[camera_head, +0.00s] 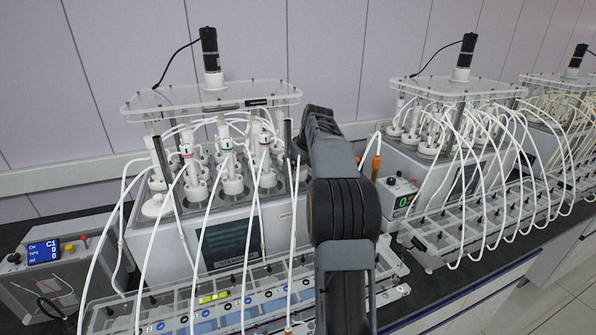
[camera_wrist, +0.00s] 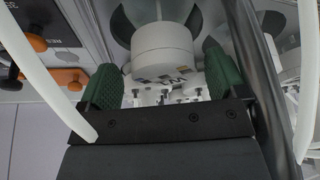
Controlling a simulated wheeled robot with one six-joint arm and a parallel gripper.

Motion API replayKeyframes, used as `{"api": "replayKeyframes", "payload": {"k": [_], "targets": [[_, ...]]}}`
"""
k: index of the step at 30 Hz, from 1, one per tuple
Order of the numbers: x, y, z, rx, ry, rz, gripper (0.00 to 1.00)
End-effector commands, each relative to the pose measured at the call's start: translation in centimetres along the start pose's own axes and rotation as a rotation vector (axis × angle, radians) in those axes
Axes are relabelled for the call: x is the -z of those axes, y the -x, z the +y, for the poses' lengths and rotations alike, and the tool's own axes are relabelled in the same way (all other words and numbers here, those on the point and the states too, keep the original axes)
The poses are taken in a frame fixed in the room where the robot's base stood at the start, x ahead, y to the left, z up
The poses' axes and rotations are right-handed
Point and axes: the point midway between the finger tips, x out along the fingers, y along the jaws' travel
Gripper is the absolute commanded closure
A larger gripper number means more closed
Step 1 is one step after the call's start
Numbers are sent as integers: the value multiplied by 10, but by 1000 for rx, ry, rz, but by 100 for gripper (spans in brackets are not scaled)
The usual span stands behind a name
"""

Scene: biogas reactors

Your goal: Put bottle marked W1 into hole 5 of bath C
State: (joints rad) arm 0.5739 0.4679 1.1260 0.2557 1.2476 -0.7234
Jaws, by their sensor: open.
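In the wrist view, my gripper (camera_wrist: 163,84) is open, with a green pad on each side. A white round bottle top (camera_wrist: 162,48) stands just beyond and partly between the pads, with no clear grip on it. Dark marks show on its near edge, but I cannot read them surely as W1. In the head view, my arm hides the gripper and this bottle. The near bath (camera_head: 232,240) holds several white-capped bottles (camera_head: 232,184) under a clear plate. I cannot read a bath letter or hole numbers there.
White tubes (camera_head: 150,245) loop in front of the near bath, and tubes flank my gripper in the wrist view. A controller box (camera_head: 45,265) stands at left. A clear rack (camera_head: 250,285) lies in front. A second bath (camera_head: 455,175) stands at right.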

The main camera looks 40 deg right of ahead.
Motion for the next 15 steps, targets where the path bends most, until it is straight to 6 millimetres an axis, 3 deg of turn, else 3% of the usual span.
{"api": "replayKeyframes", "payload": {"k": [9, 15], "targets": [[1, 69, 0, -4, 0, 5, 9], [1, 100, 0, -3, 1, 5, 9]]}}
